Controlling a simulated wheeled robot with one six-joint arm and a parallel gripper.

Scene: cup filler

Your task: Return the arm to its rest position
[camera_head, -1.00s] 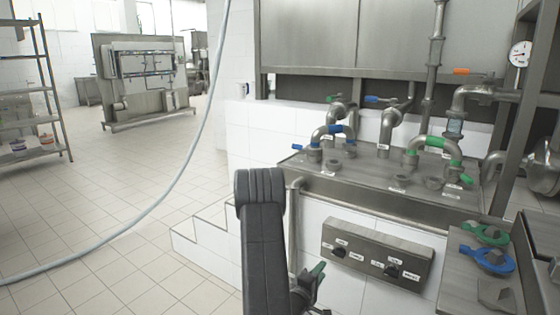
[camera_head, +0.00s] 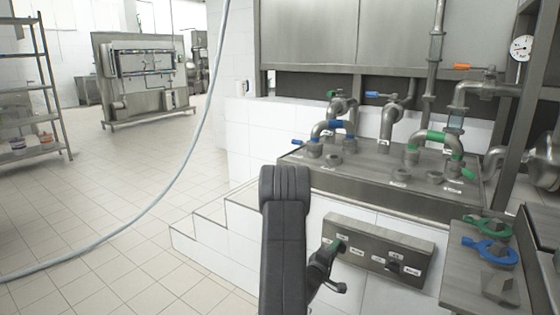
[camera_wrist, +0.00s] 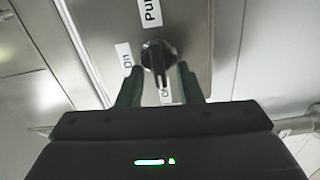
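My gripper (camera_head: 338,243) is at the left part of the steel control panel (camera_head: 412,240) on the white tiled front. Its green fingers cover the panel's left knob in the head view. In the wrist view, the fingers (camera_wrist: 158,82) are apart, with the dark knob (camera_wrist: 155,54) between and just beyond their tips. I see no clear contact. Labels reading "On" and, in part, "Pu" sit beside the knob. Another label is partly hidden by a finger. My dark arm rises in the lower middle of the head view, bent, not folded away.
The panel's right knob (camera_head: 395,266) is close by on the right. Above is a steel counter (camera_head: 400,205) with pipes and coloured valve handles. A side table (camera_head: 455,290) with green and blue handled parts stands at right. A hose (camera_head: 150,205) hangs at left over open tiled floor.

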